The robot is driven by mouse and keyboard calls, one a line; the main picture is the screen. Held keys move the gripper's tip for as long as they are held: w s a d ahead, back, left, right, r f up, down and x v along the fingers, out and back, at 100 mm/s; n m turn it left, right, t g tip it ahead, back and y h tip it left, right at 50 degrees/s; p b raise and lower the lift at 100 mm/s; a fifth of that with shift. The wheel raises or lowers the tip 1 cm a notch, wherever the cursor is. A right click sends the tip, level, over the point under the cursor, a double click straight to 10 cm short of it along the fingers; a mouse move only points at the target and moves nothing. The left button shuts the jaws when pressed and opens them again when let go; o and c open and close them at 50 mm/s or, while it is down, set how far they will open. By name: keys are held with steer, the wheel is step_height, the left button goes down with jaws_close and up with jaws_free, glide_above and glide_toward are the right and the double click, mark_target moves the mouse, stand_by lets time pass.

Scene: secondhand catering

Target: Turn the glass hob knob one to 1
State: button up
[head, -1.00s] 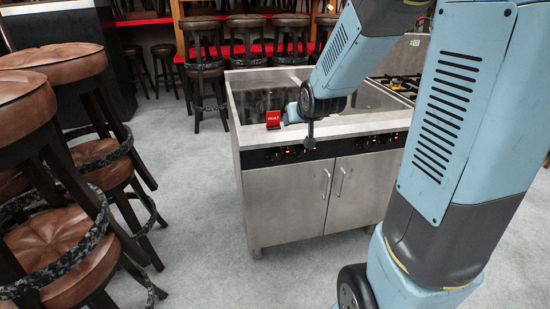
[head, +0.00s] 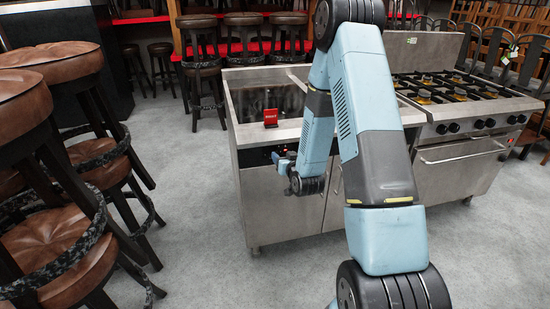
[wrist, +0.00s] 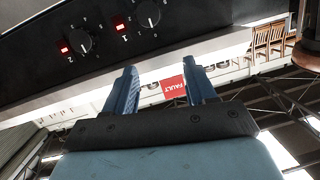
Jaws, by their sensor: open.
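The glass hob (head: 283,97) is a steel cabinet with a dark glass top and a black front panel (head: 253,157). In the wrist view, two dark round knobs with white marks show on the panel. The knob beside the figure 1 (wrist: 148,14) is near the top edge; the knob beside the figure 2 (wrist: 83,44) is left of it. Each has a small red light. My gripper (head: 279,158) is in front of the panel. In the wrist view, its blue fingers (wrist: 160,68) are apart and empty, below both knobs in the picture. Knob one's exact setting is unclear.
A red FAULT sign (head: 270,117) stands on the hob's front rim; it also shows in the wrist view (wrist: 173,88). A gas range (head: 465,120) adjoins on the right. Brown bar stools (head: 60,160) stand at the left. The grey floor (head: 195,190) between is clear.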

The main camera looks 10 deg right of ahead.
step_height(320, 180, down, 7)
steer(key=s+m+t, duration=0.2)
steer(key=s, duration=0.1)
steer(key=w, duration=1.4)
steer(key=shift+a, duration=0.2)
steer(key=c, duration=0.8)
